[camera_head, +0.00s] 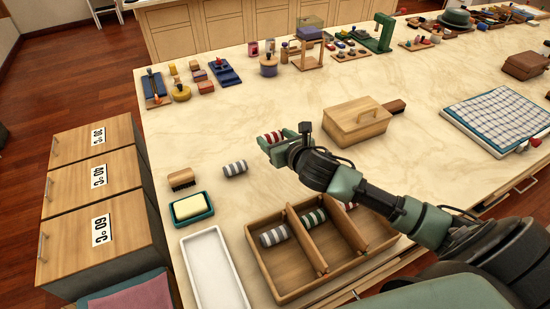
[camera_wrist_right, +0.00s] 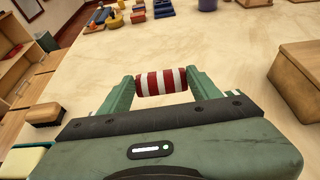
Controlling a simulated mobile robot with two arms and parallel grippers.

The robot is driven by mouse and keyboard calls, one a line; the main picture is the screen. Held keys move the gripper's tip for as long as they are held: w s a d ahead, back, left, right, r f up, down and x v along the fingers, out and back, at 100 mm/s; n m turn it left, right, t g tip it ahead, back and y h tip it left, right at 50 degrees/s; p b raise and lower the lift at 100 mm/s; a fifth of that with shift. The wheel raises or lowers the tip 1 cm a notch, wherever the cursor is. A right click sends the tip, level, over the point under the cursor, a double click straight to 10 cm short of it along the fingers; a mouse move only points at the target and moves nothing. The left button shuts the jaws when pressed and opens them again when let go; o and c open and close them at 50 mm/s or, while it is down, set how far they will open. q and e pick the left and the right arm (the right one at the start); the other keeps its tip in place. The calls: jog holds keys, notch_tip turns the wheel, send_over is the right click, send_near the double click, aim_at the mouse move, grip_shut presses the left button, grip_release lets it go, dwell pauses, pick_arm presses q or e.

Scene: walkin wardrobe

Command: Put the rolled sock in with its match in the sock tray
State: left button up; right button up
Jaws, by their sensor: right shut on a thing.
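My right gripper (camera_head: 270,141) is shut on a rolled sock with red and white stripes (camera_wrist_right: 162,82), held above the table behind the sock tray. The wooden sock tray (camera_head: 287,268) has three compartments and stands at the front of the table. A grey and white striped rolled sock (camera_head: 273,236) lies in its left compartment and a green and white one (camera_head: 313,218) in the middle one. A red and white one (camera_head: 348,205) shows in the right compartment, partly hidden by my arm. Another grey and white rolled sock (camera_head: 235,168) lies loose on the table. My left gripper is out of view.
A brush (camera_head: 181,179), a soap dish (camera_head: 192,208) and a white tray (camera_head: 215,272) stand left of the sock tray. A lidded wooden box (camera_head: 357,122) stands behind my right arm.

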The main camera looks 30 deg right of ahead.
notch_tip(320, 180, down, 7)
jog(key=shift+f+b, duration=0.2)
jog(key=shift+b, duration=0.15)
jog(key=o, duration=1.3)
jog(key=shift+f, duration=0.15)
